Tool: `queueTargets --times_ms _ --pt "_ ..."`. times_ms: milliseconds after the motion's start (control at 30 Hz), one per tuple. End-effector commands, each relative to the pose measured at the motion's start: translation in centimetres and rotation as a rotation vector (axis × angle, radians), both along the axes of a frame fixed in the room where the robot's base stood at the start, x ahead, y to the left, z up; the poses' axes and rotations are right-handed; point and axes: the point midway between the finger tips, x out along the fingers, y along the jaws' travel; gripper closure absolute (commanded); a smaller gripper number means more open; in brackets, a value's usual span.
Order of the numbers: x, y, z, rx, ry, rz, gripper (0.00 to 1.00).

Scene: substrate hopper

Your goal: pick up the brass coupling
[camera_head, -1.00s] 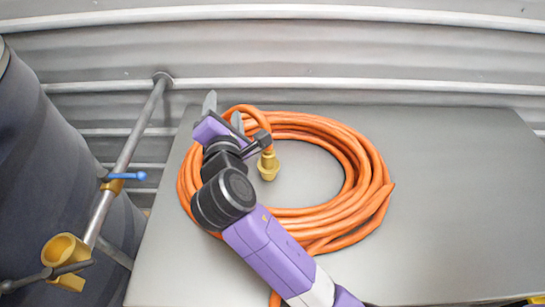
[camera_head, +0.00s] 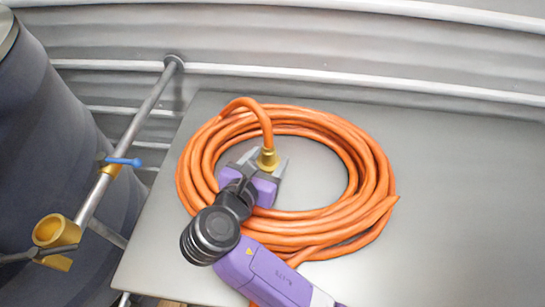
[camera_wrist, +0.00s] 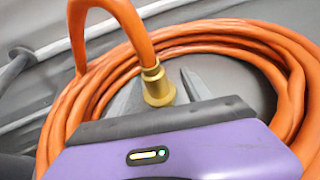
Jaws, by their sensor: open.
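The brass coupling (camera_head: 267,159) is on the end of an orange hose that arches over and down into the open middle of its own coil (camera_head: 352,150). My gripper (camera_head: 264,158) is at the coupling, with a grey finger showing on each side of it. In the wrist view the coupling (camera_wrist: 157,86) stands between the two grey fingers (camera_wrist: 158,92), its lower end partly hidden behind my gripper's dark edge. The jaws are open, and I cannot tell whether either finger touches the brass.
The coil lies on a grey tabletop (camera_head: 450,200) with clear room to the right. At left are a dark drum (camera_head: 55,150), a pipe with a blue-handled valve (camera_head: 123,162) and a yellow fitting (camera_head: 58,233). A ribbed wall with rails stands behind.

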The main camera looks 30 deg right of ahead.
Motion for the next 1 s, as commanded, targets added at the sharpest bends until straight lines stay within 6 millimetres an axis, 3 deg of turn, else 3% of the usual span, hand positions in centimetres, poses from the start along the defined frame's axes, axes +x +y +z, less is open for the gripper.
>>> queueTargets --times_ms 400,767,1000 --pt "3.4 -3.0 -2.4 0.001 -0.001 -0.002 0.43" --pt "4.0 -3.7 -2.8 0.002 -0.002 0.000 0.43" --pt "4.0 -3.7 -2.8 0.002 -0.003 0.001 0.90"
